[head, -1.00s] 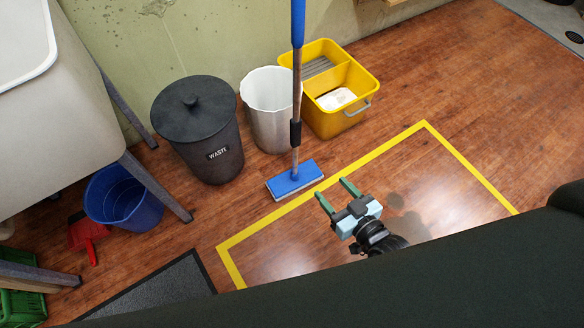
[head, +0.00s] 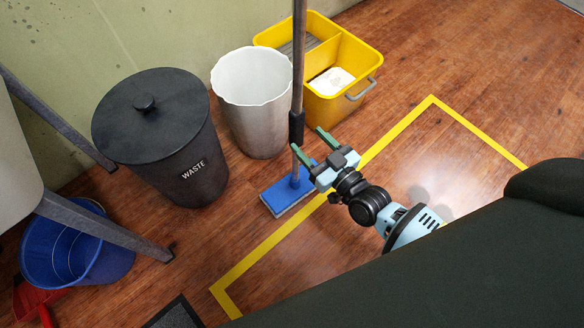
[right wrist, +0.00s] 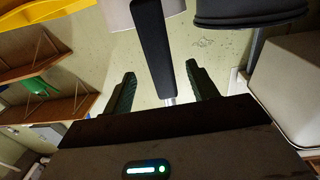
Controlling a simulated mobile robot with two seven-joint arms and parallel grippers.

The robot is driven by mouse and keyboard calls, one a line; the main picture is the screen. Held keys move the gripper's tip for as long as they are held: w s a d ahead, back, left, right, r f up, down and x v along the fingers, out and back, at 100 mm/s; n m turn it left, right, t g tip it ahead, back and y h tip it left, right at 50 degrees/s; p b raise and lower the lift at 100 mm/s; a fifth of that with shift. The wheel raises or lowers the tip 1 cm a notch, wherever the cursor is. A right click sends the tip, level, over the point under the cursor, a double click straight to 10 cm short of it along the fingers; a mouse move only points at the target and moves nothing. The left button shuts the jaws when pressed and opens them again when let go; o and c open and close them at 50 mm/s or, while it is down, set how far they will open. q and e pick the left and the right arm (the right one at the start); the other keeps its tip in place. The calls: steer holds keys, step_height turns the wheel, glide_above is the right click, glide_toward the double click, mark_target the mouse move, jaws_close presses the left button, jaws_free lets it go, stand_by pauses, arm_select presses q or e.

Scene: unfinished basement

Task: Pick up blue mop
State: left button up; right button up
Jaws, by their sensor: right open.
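The blue mop (head: 286,194) stands upright with its flat blue head on the wooden floor. Its brownish pole (head: 299,65) rises out of the top of the head view and has a black sleeve (head: 296,126) low down. My right gripper (head: 309,141) is open at the pole just below or at this sleeve, above the mop head. In the right wrist view the black sleeve (right wrist: 152,48) shows between the two spread fingers (right wrist: 160,84). Contact with the pole cannot be told. My left gripper is not in view.
A black waste bin (head: 150,130), a white bin (head: 250,95) and a yellow mop bucket (head: 365,62) stand behind the mop. A blue bucket (head: 75,245) and red dustpan (head: 38,300) are at lower left. Yellow tape (head: 262,248) outlines clear floor.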

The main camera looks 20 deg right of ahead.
mark_target(300, 132)
steer(key=shift+w, duration=0.25)
steer(key=shift+b+x, duration=0.45)
steer(key=shift+x, duration=0.4)
steer(key=shift+w+a, duration=0.1)
steer(key=shift+w, duration=0.1)
steer(key=b+x, duration=0.2)
steer(key=x, duration=0.2)
steer(key=shift+w+a, duration=0.15)
steer(key=shift+w, duration=0.4)
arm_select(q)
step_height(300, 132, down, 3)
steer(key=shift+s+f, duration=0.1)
arm_select(e)
steer(key=shift+c, duration=0.5)
